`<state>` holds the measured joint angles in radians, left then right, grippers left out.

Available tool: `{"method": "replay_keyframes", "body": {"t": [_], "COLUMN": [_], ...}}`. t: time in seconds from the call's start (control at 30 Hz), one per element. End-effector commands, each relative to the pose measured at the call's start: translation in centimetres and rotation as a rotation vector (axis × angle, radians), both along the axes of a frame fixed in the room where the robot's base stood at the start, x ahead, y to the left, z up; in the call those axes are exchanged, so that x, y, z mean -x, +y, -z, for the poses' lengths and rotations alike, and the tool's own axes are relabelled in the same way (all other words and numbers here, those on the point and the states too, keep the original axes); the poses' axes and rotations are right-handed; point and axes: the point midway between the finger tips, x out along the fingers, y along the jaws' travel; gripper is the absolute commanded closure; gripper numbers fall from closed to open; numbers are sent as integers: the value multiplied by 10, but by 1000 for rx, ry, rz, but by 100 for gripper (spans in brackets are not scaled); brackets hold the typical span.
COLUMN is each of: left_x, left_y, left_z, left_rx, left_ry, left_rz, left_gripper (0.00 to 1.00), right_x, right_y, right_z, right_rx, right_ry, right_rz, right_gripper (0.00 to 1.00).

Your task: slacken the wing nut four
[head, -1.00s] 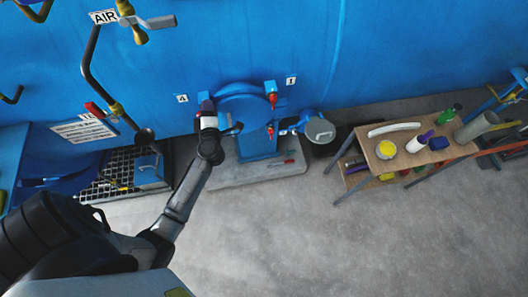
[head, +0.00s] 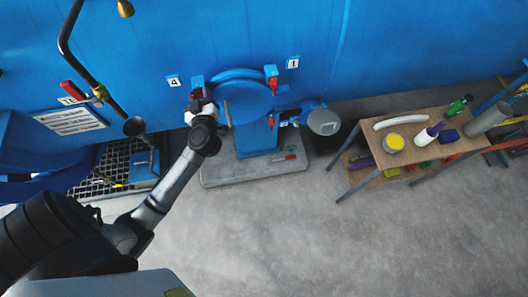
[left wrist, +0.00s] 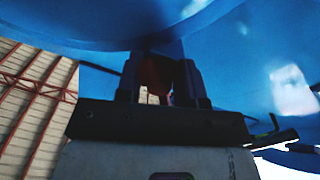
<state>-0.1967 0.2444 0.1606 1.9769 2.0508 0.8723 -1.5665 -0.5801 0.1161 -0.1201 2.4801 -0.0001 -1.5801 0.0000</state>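Wing nut four (head: 197,94) is red and sits at the left edge of the blue round door (head: 243,103), just right of the "4" label. My left gripper (head: 199,106) is at this nut and partly covers it in the head view. In the left wrist view, my left gripper's two dark fingers (left wrist: 158,85) stand apart with the dark red nut (left wrist: 153,72) between them. The picture is dim, and I cannot tell whether the fingers press on it. My right gripper is not in view.
Another red wing nut (head: 271,83) is at the door's right, by the "1" label. A grey plinth (head: 225,174) lies below. A wooden table (head: 375,140) with bottles and a tub stands at the right. A pipe with a red handle (head: 73,90) is at the left.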

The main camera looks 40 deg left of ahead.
Motion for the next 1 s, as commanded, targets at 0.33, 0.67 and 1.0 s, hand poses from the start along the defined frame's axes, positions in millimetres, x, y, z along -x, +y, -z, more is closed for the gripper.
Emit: {"method": "replay_keyframes", "body": {"t": [0.33,0.67,1.0], "left_x": [0,28,68], "left_y": [1,-32,-83], "left_z": [8,0,1], "left_rx": [-152,-196,-193], "left_ry": [185,249,249], "left_rz": [0,1,0], "left_gripper": [66,66,66], "right_x": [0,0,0], "right_y": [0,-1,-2], "right_z": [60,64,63], "right_rx": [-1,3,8], "right_ry": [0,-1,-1], "right_rz": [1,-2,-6], "right_gripper": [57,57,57]}}
